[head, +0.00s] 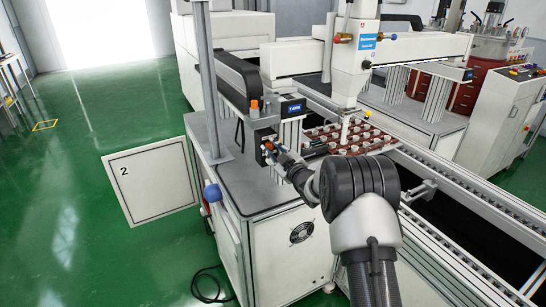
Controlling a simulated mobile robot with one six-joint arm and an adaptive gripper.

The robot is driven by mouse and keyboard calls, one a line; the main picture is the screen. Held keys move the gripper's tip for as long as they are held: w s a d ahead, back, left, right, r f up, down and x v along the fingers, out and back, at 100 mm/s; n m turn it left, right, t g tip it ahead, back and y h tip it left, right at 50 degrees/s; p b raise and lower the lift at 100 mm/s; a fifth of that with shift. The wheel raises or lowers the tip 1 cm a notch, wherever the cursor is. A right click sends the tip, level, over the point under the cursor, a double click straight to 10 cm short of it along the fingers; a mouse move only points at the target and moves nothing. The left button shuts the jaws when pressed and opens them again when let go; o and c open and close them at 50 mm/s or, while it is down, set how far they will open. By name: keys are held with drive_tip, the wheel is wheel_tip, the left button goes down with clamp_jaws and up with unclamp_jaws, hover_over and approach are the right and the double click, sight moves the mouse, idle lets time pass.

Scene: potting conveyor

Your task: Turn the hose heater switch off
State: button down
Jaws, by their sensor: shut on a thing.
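My gripper (273,150) reaches from the right to the front of a small dark control box (262,145) on the grey machine top, left of the potting tray. The fingers are shut at a small switch on this box. The switch is tiny and largely covered by the fingers, so its label and its on or off position cannot be read. A small orange-red part shows beside the fingertips. My arm comes up from the lower right, and its dark joint hides part of the machine behind it.
A tray (331,151) of white-topped parts sits on the conveyor behind my wrist. The white dispensing head (354,65) hangs above it. A grey post (208,80) and a blue knob (212,193) stand to the left.

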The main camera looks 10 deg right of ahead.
drive_tip(key=shift+n, duration=0.7)
drive_tip(key=shift+b, duration=0.35)
drive_tip(key=c, duration=1.7)
unclamp_jaws()
drive_tip(key=shift+s, duration=0.1)
drive_tip(key=v, duration=1.2)
drive_tip(key=shift+r, duration=0.1)
